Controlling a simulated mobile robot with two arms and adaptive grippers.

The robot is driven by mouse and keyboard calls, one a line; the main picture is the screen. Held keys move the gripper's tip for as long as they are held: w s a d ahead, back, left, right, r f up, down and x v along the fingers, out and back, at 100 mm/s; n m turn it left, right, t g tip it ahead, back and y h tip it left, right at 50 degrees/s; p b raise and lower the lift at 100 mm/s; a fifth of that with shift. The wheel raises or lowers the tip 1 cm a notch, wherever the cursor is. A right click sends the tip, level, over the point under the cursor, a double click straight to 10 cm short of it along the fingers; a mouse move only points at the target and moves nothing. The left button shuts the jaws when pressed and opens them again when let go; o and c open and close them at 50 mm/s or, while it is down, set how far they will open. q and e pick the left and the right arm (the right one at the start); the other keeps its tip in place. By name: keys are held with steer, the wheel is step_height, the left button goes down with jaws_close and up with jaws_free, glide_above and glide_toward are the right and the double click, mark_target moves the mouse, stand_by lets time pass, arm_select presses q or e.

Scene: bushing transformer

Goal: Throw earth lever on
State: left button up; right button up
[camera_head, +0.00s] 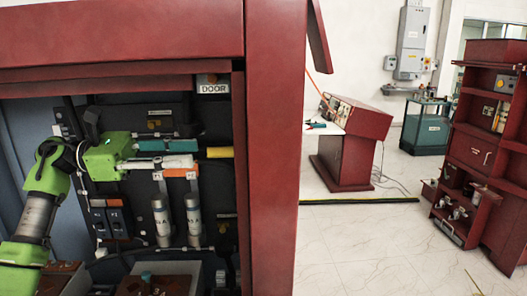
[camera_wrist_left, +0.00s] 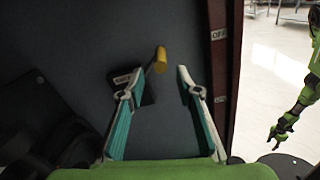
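The earth lever, a black block with a yellow cylindrical handle (camera_wrist_left: 160,60), sits on the dark panel in the left wrist view. A small white label (camera_wrist_left: 123,79) is beside it, too small to read surely. The yellow handle (camera_head: 220,152) also shows in the head view, just right of my fingertips. My left gripper (camera_head: 193,152) is inside the red cabinet, pointing right. In the left wrist view my left gripper (camera_wrist_left: 160,75) is open and empty, its fingers on both sides of the handle's line, with the handle beyond the tips. My right gripper (camera_wrist_left: 278,133) shows small outside the cabinet.
The red cabinet (camera_head: 272,150) has a thick right post and a DOOR label (camera_head: 213,89). An OFF label (camera_wrist_left: 219,34) is on its red edge. Grey cylinders (camera_head: 161,220) stand below my left gripper. A red console (camera_head: 350,140) and open floor are to the right.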

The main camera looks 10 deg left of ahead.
mark_target(242, 151)
arm_select(q)
steer(key=p+x, duration=0.3)
steer(key=x, duration=0.3)
steer(key=shift+d+r, duration=0.15)
steer(key=shift+d, duration=0.05)
steer(key=p+x, duration=0.2)
steer(key=x, duration=0.3)
steer(key=shift+w+d+p, duration=0.15)
steer(key=shift+d+p, duration=0.15)
steer(key=shift+d, duration=0.05)
steer(key=shift+w+d+f, duration=0.15)
steer(key=shift+d+f, duration=0.1)
steer(key=shift+d, duration=0.25)
arm_select(e)
step_height(242, 151, up, 6)
steer(key=shift+a, duration=0.45)
